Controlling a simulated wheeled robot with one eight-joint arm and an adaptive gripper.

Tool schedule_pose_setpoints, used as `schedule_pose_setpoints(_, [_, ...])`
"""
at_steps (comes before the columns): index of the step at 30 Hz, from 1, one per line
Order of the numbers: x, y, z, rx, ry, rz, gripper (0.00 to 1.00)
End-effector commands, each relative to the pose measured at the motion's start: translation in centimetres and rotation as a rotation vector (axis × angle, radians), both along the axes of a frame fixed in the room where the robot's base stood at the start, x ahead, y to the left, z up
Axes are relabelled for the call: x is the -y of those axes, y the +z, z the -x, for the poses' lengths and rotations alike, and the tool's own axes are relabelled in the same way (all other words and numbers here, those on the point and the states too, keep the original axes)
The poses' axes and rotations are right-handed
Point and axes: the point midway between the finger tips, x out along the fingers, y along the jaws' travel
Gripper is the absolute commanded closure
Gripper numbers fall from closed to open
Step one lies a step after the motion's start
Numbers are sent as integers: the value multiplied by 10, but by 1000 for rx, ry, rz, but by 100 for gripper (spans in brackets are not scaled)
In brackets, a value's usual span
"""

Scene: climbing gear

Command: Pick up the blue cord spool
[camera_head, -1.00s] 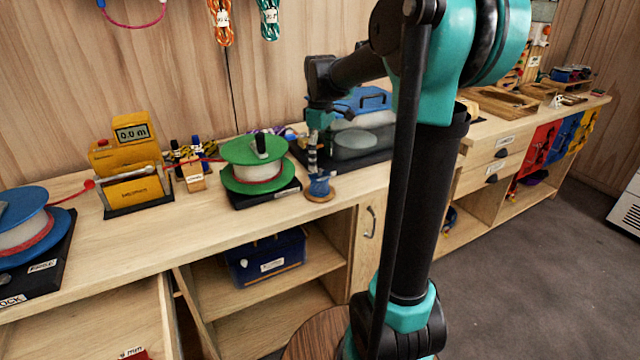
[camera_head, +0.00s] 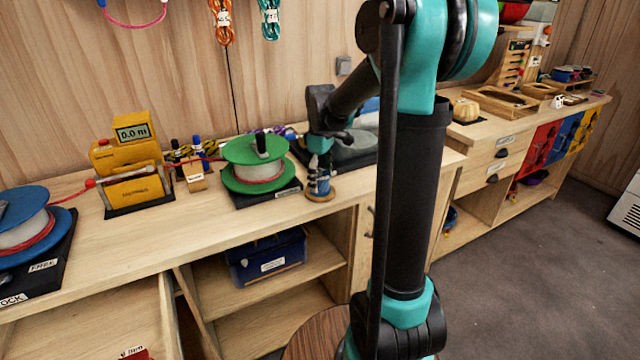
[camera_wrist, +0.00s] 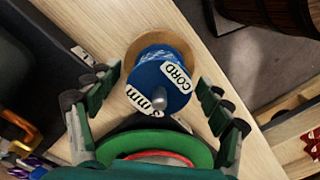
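The blue cord spool (camera_head: 319,184) stands on the wooden counter near its front edge, right of the green spool. In the wrist view the blue cord spool (camera_wrist: 158,80) shows a wooden flange, blue cord and a label reading "CORD". My gripper (camera_head: 322,150) is directly above the spool in the head view, pointing down. In the wrist view my gripper (camera_wrist: 158,103) is open, with one finger on each side of the spool and visible gaps between. I cannot tell how far the fingertips reach down beside it.
The green spool (camera_head: 254,155) on a dark base stands close to the left. A yellow meter (camera_head: 132,165) and a large blue reel (camera_head: 22,200) are farther left. A dark mat (camera_head: 372,158) lies behind right. An open shelf holds a blue bin (camera_head: 268,258) below.

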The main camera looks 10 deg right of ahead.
Motion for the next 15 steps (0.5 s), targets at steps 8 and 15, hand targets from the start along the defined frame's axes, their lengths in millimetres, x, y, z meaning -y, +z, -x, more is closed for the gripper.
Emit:
schedule_pose_setpoints(8, [0,0,0,0,0,0,57])
schedule_pose_setpoints(15, [0,0,0,0,0,0,76])
